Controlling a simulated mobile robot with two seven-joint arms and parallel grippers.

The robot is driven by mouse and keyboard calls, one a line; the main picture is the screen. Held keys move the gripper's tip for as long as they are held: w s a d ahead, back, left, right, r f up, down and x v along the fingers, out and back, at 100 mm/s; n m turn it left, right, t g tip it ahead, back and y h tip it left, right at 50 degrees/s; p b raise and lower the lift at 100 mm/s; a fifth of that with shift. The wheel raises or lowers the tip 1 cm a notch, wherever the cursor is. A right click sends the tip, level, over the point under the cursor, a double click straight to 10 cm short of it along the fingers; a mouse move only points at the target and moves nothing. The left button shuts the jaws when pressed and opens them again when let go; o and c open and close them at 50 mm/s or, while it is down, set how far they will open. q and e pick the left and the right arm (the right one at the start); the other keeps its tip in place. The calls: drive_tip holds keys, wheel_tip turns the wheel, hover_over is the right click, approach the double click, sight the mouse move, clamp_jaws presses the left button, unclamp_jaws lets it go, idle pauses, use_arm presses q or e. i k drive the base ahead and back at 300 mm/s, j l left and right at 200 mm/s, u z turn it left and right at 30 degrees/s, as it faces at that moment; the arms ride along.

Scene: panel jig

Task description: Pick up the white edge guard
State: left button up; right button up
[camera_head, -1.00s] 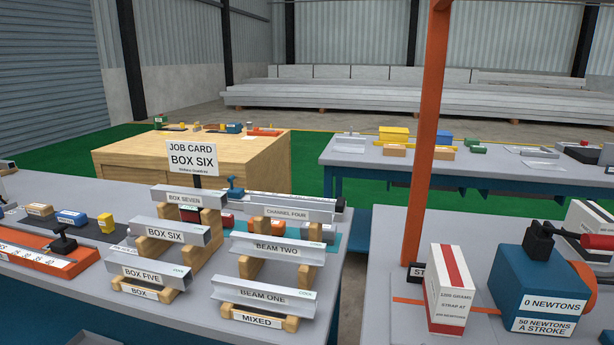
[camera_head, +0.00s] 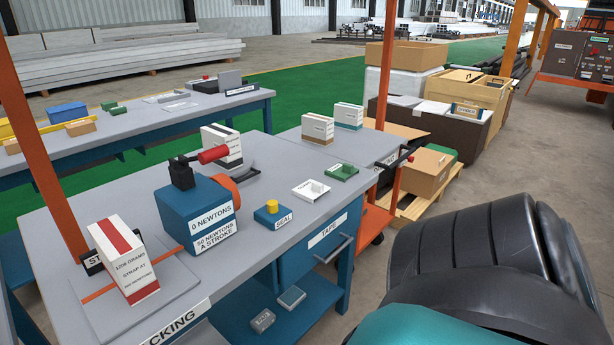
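A small white open tray-like piece (camera_head: 311,190) lies on the grey packing bench, right of the blue tensioner box; it may be or hold the white edge guard, but it is too small to tell. A similar green piece (camera_head: 341,172) lies just behind it to the right. Neither of my grippers shows in the head view. A black and teal part of my own arm fills the lower right corner, apart from both pieces.
The blue tensioner (camera_head: 197,213) with a red-handled lever, a red-striped carton (camera_head: 124,262) and a blue block with a yellow knob (camera_head: 273,214) stand on the bench (camera_head: 230,262). An orange post (camera_head: 40,150) rises at left. Cartons (camera_head: 317,128) stand behind the pieces.

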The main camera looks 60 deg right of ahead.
sight(310, 190)
drive_tip(key=z, duration=2)
